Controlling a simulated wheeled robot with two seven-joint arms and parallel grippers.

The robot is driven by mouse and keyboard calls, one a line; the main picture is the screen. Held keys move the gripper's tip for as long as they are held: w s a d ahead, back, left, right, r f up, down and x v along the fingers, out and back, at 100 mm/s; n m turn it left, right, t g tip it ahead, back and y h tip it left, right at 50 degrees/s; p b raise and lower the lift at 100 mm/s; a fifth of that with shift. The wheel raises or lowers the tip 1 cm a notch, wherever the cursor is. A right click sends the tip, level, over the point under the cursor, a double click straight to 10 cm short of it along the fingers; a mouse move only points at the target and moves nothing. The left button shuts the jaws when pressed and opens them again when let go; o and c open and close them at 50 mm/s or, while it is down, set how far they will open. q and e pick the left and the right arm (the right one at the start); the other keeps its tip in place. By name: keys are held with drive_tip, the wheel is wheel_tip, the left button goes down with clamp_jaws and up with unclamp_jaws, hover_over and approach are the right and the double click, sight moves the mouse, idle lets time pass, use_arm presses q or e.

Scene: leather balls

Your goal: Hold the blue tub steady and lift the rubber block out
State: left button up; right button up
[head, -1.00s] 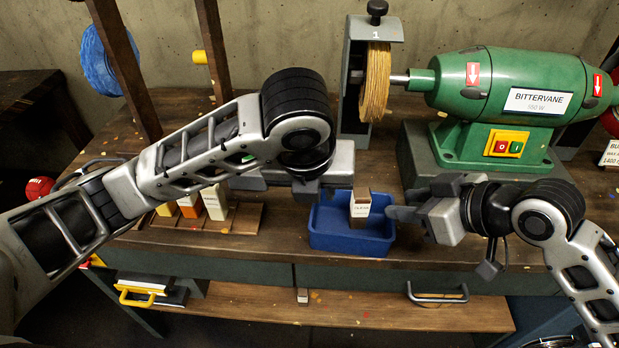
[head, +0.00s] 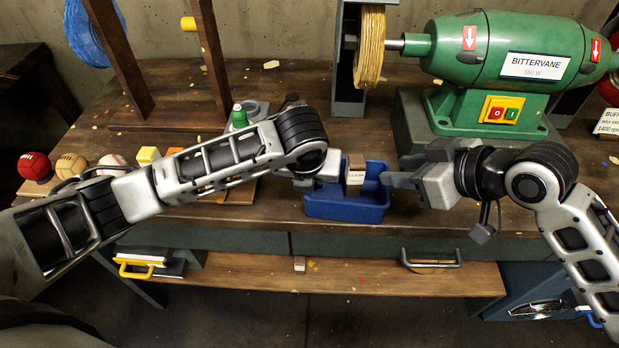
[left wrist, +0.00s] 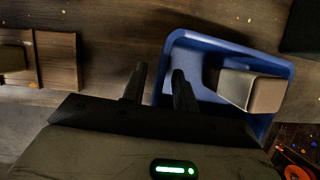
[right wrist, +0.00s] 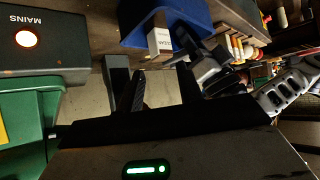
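The blue tub (head: 345,210) stands on the workbench near its front edge. The rubber block (head: 356,172), pale with a brown top and a printed label, stands upright in it; the block also shows in the left wrist view (left wrist: 240,88). My left gripper (left wrist: 158,75) is open at the tub's left wall, one finger outside and one inside; I cannot tell whether they touch it. My right gripper (right wrist: 162,78) is open and empty at the tub's right side, its fingers pointing toward the block without holding it. The right wrist view shows the block's label (right wrist: 160,40).
A green grinder (head: 510,60) stands behind on the right, with a yellow buffing wheel (head: 370,50) beside it. Several balls, including a red one (head: 35,166), sit at the left. A lower shelf (head: 350,275) runs below the bench front.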

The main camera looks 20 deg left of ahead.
use_arm(q)
drive_tip(key=shift+w+f, duration=0.25)
drive_tip(key=shift+f, duration=0.45)
